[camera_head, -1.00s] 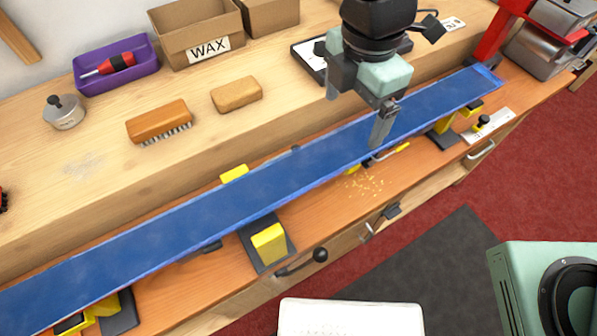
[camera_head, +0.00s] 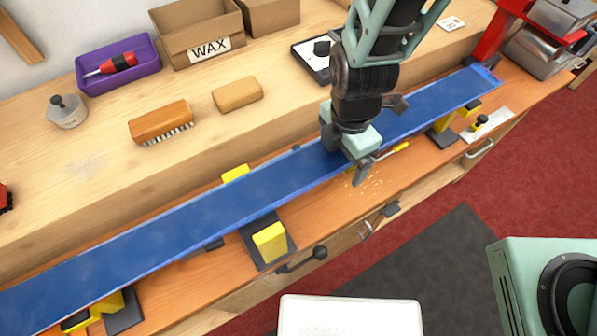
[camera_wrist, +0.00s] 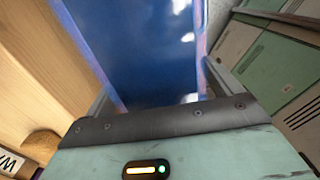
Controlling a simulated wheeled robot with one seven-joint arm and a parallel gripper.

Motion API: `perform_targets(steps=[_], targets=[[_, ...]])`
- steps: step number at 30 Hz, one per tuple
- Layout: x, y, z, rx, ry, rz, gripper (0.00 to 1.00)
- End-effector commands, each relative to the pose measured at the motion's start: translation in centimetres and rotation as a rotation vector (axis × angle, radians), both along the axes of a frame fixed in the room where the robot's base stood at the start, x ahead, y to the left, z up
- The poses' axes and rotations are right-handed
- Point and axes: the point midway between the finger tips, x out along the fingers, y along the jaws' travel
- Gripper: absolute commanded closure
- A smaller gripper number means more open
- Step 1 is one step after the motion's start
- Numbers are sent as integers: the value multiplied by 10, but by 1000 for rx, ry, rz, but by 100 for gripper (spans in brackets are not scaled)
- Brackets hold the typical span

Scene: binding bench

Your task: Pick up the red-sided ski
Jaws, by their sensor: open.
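A long ski (camera_head: 200,215) lies base up along the bench, running from lower left to upper right. Its broad face is blue and its near edge looks blue in the head view; no clearly red side shows. In the wrist view the ski (camera_wrist: 150,50) fills the middle, with purplish-pink edges. My gripper (camera_head: 345,157) is low over the ski's middle, open across its width. I cannot tell whether the fingers touch the ski.
Yellow-padded supports (camera_head: 270,242) stand under and beside the ski. A red vise (camera_head: 497,30) is at the far right end. On the raised ledge are a brush (camera_head: 160,122), a cork block (camera_head: 237,94), a purple tray (camera_head: 118,68) and a wax box (camera_head: 197,35). A green machine (camera_head: 545,285) stands front right.

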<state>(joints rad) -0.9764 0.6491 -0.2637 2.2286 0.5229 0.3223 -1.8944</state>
Motion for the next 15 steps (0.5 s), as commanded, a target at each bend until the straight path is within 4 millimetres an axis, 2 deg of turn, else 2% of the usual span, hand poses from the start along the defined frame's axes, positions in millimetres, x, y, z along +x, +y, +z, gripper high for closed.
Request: perform_targets(steps=[8,13,14,15], targets=[[0,0,-4,1,-1,0,9],[0,0,-3,1,-1,0,57],[0,0,-3,1,-1,0,62],[0,0,-3,1,-1,0,62]])
